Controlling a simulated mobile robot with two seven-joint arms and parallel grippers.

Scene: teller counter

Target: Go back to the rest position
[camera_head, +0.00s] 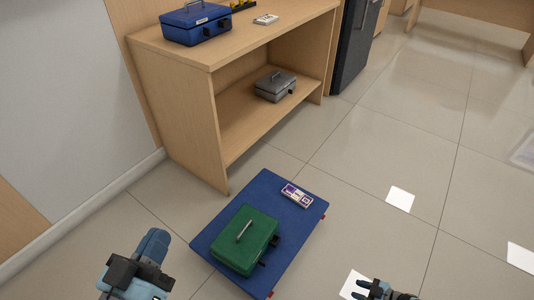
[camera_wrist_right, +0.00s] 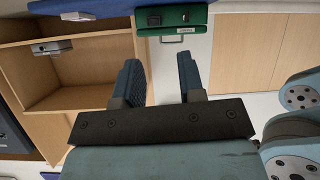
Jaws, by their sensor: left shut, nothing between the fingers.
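My left gripper (camera_head: 153,246) is at the lower left of the head view, shut and empty, left of the blue mat. My right gripper (camera_head: 370,288) is at the bottom edge, right of the mat, mostly cut off. In the right wrist view its two fingers (camera_wrist_right: 162,82) stand apart with nothing between them. A green cash box (camera_head: 246,240) with a handle lies on the blue mat (camera_head: 215,222), apart from both grippers. The green box also shows at the top of the wrist view (camera_wrist_right: 178,17).
A wooden shelf unit (camera_head: 200,110) stands beyond the mat, with a blue cash box (camera_head: 195,24) on top and a grey one (camera_head: 275,85) inside. A banknote bundle (camera_head: 297,195) lies on the mat. White sheets (camera_head: 400,198) lie on the floor at right, which is otherwise mostly clear.

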